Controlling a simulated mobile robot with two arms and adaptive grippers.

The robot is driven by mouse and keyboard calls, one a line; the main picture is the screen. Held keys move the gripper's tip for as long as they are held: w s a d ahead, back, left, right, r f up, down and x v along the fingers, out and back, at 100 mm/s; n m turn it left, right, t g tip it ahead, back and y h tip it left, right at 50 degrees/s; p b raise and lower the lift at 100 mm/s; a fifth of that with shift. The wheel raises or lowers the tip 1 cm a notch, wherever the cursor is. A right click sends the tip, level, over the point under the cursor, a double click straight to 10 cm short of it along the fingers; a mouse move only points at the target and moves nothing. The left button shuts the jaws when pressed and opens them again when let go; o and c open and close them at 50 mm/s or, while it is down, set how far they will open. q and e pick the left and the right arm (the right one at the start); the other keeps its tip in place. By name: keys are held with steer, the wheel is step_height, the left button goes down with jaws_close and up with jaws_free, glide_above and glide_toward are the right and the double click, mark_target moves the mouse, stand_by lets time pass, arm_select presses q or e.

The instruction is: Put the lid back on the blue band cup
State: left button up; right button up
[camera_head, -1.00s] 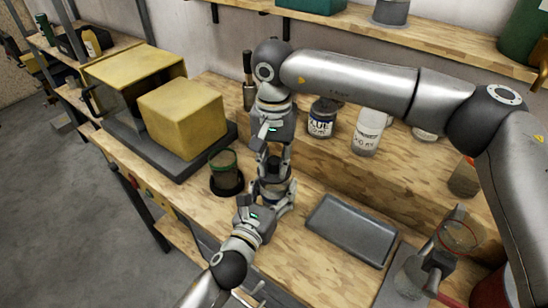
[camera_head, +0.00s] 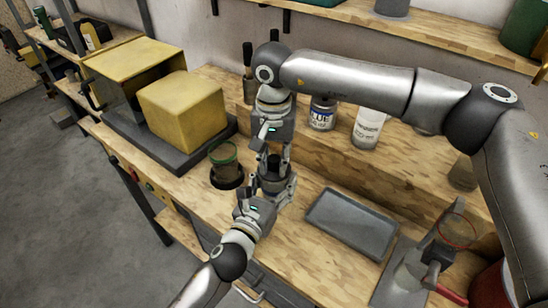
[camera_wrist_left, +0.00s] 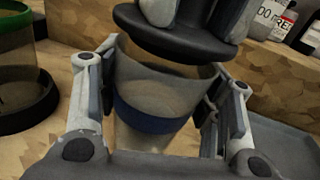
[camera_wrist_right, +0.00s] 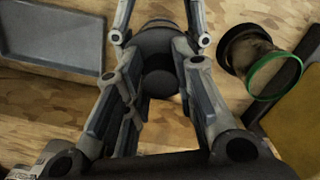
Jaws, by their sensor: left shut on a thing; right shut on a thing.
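The blue band cup (camera_wrist_left: 155,90) is a greyish see-through cup with a dark blue band. It stands upright in my left gripper (camera_head: 272,184), which is shut on it from both sides. The black lid (camera_wrist_left: 172,40) is just above the cup's mouth in the left wrist view. My right gripper (camera_head: 274,160) comes from above and is shut on the lid's upper part. The cup's far rim shows behind the lid. The lid looks slightly tilted in that view, and I cannot tell whether it touches the rim. The right wrist view shows the dark lid (camera_wrist_right: 160,45) between the fingers.
A green-rimmed cup (camera_head: 224,156) in a black base stands close to the left of the cup. A grey tray (camera_head: 352,222) lies to the right. A yellow box (camera_head: 182,112), a blue-label jar (camera_head: 322,112) and a white bottle (camera_head: 368,128) stand behind.

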steer(key=shift+f, duration=0.6)
steer(key=o, duration=0.8)
step_height(320, 180, up, 12)
stand_by(0.3)
arm_select(q)
steer(key=o, duration=1.5)
